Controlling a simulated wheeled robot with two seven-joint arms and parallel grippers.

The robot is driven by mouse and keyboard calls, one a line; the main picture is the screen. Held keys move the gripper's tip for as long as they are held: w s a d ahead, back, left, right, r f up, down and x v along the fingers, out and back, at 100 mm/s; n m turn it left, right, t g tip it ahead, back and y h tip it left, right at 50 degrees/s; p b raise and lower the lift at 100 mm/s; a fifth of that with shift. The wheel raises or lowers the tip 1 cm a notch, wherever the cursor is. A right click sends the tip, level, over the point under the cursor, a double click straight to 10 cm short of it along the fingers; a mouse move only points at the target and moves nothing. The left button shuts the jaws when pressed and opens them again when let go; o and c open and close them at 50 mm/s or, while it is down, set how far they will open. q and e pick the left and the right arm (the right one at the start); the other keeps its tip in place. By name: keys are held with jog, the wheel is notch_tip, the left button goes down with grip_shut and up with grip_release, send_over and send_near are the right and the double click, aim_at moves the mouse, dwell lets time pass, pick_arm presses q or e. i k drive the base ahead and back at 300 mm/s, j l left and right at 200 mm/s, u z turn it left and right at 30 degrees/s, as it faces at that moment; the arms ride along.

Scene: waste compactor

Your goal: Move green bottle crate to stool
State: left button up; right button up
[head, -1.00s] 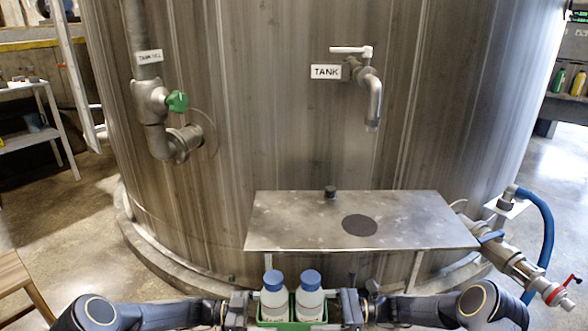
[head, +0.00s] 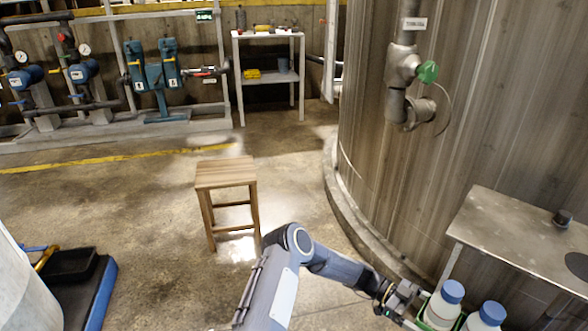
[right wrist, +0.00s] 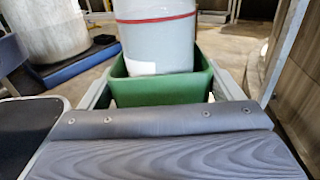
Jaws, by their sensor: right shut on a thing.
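The green bottle crate (head: 424,316) is at the bottom right of the head view, cut by the frame edge. It holds white bottles with blue caps (head: 453,291). My left gripper (head: 412,305) is at the crate's left side; its fingertips are too small to read. In the right wrist view the crate (right wrist: 160,91) holds a bottle with a red band and sits between the fingers of my right gripper (right wrist: 165,97), shut on it. The right gripper is out of the head view. The wooden stool (head: 226,172) stands on the floor left of centre, its top empty.
The large tank (head: 450,130) and the metal table (head: 505,235) are on the right. A blue-edged platform (head: 90,290) is at the lower left. A shelf (head: 268,78) and blue pumps (head: 155,75) stand at the back. The floor around the stool is open.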

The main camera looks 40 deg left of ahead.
aim_at(225, 170)
jog(key=k+j+u, duration=0.1)
jog(key=k+u, duration=0.3)
jog(key=j+u, duration=0.1)
jog(key=u, duration=1.2)
jog(key=i, duration=0.85)
jog(key=i+l+u, duration=0.1)
jog(key=i, duration=0.75)
jog(key=i+l, duration=0.1)
jog(key=i, duration=0.8)
